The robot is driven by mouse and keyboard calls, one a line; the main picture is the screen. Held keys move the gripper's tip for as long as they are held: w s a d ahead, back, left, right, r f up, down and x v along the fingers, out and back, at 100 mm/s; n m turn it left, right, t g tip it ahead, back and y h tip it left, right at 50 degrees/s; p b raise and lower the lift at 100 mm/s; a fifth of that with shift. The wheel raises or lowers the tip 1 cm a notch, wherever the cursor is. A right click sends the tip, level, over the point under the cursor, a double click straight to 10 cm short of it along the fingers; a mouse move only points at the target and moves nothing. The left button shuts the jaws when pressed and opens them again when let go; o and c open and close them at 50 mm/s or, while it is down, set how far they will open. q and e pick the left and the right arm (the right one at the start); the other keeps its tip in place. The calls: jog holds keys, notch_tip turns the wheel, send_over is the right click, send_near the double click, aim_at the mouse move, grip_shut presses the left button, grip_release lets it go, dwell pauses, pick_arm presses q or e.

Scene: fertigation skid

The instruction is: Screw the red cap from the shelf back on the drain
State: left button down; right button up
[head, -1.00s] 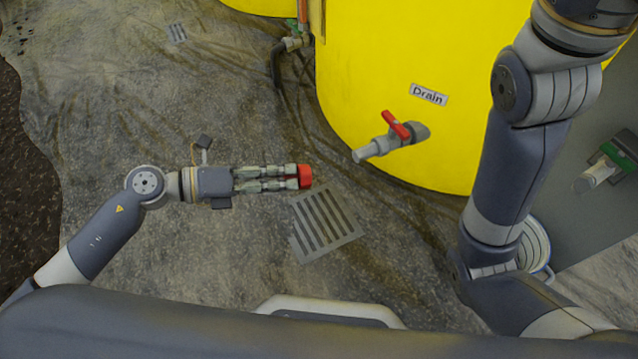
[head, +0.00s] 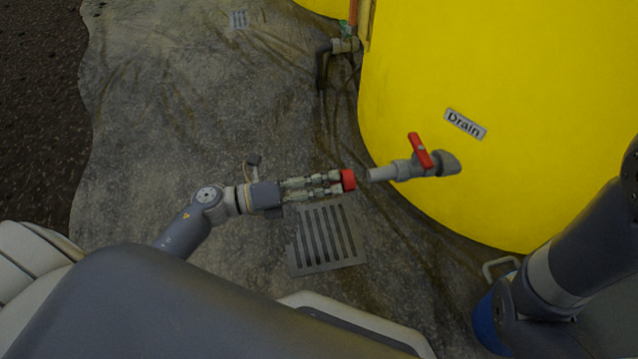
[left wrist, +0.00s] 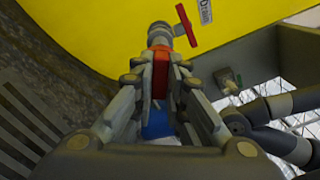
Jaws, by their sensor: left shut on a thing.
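The red cap (head: 348,180) is held at the tips of my left gripper (head: 338,181), which is shut on it. It also shows between the fingers in the left wrist view (left wrist: 160,70). The drain (head: 385,173) is a grey pipe stub with a red-handled valve (head: 420,150), coming out of the yellow tank under a "Drain" label (head: 465,123). The cap is just left of the pipe's open end, roughly in line with it; in the head view a small gap shows between them. In the wrist view the drain lies straight beyond the cap. My right gripper is out of view.
The yellow tank (head: 540,70) fills the upper right. A floor grate (head: 325,240) lies below my left gripper. A blue and white bucket (head: 487,318) stands at the lower right, partly behind my right arm. Another pipe fitting (head: 345,45) is at the back.

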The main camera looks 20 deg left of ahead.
aim_at(343, 181)
pick_arm(q)
jog(key=shift+w+d, duration=0.4)
jog(key=shift+d, duration=0.15)
jog(key=shift+d, duration=0.1)
jog(key=shift+w+d, duration=0.25)
jog(key=shift+d, duration=0.05)
jog(key=shift+p, duration=0.35)
jog(key=shift+w+d+p, duration=0.4)
jog(key=shift+d, duration=0.15)
dwell(2.1)
